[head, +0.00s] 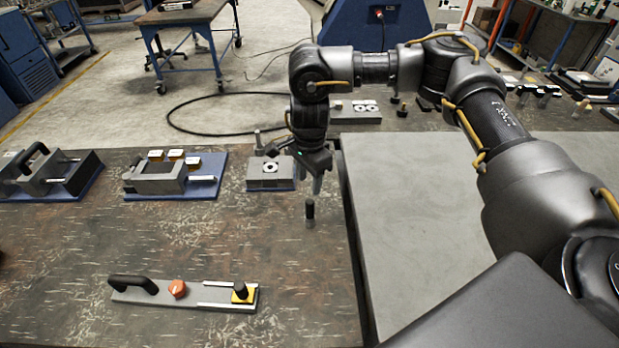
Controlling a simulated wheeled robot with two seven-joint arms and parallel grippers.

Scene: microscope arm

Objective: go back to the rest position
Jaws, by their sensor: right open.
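My right gripper (301,170) is at the end of the arm that comes in from the right. It is open and hangs over the right part of the dark worktable (200,242). A small dark upright peg (310,211) shows just below its fingers, and I see nothing held between them. I cannot tell how far apart the peg and the fingertips are. A grey plate (205,292) with a black handle (133,283), an orange-red knob (178,289) and a yellow block (242,294) with a black post lies at the front. My left gripper is out of view.
A grey block with a round hole (269,172) stands close behind and left of the gripper. Two blue-based fixtures (203,186) (88,183) sit farther left. A pale grey tabletop (408,232) adjoins on the right. Its near part looks clear, and several small parts line its back.

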